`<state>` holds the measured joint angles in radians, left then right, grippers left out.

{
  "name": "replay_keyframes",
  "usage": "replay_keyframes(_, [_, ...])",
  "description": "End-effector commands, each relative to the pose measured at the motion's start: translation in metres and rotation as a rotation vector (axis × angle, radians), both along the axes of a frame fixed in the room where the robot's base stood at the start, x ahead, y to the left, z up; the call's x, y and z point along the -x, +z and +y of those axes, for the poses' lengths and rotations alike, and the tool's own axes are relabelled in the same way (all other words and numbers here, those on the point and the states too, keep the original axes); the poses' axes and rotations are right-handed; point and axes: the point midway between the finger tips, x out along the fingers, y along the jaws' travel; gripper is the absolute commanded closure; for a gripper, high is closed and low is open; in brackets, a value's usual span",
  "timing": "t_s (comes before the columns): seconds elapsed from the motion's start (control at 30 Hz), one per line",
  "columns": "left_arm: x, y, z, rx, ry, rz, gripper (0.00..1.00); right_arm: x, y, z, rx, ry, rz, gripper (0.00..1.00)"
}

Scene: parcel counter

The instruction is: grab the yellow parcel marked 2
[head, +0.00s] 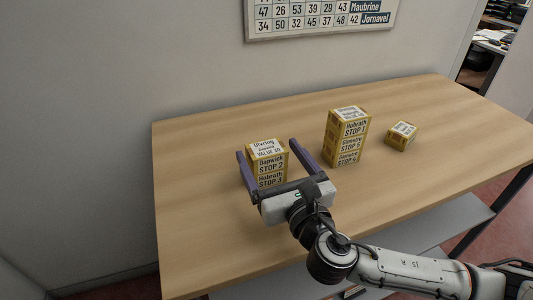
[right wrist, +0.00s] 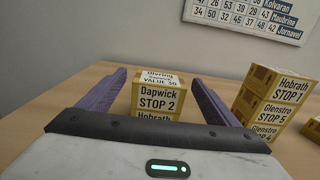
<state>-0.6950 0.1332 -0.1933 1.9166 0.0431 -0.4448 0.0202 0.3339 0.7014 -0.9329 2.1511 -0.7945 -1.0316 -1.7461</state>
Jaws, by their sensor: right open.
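The yellow parcel marked STOP 2 (head: 268,157), labelled Dapwick, lies on top of a yellow parcel marked STOP 3 (head: 271,180) on the table. My right gripper (head: 270,149) is open, with one purple finger on each side of this stack and gaps on both sides. In the right wrist view, the STOP 2 parcel (right wrist: 158,97) stands between the open fingers, its label facing the camera. The lower parcel is mostly hidden behind the gripper body there. My left gripper is in neither view.
A taller stack of yellow parcels, with STOP 1 (head: 355,129) uppermost, stands right of my right gripper. A small yellow parcel (head: 401,136) lies farther right. The wooden table (head: 200,220) is clear at the left and front. A wall with a number board (head: 320,15) is behind.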

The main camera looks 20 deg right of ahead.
Motion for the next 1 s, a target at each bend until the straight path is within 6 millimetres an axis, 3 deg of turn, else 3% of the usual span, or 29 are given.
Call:
replay_keyframes(0.2, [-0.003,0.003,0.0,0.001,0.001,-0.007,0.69,-0.025,0.0,0.001,0.001,0.0,0.0,0.16])
replay_keyframes(0.43, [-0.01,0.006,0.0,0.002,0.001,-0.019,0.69,-0.026,0.0,0.001,0.0,0.001,0.001,0.16])
replay_keyframes(0.73, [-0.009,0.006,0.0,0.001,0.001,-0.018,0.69,-0.026,0.0,0.001,0.0,0.0,0.001,0.64])
replay_keyframes(1.0, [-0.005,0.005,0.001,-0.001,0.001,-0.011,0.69,-0.026,0.005,0.001,0.0,0.0,-0.002,0.64])
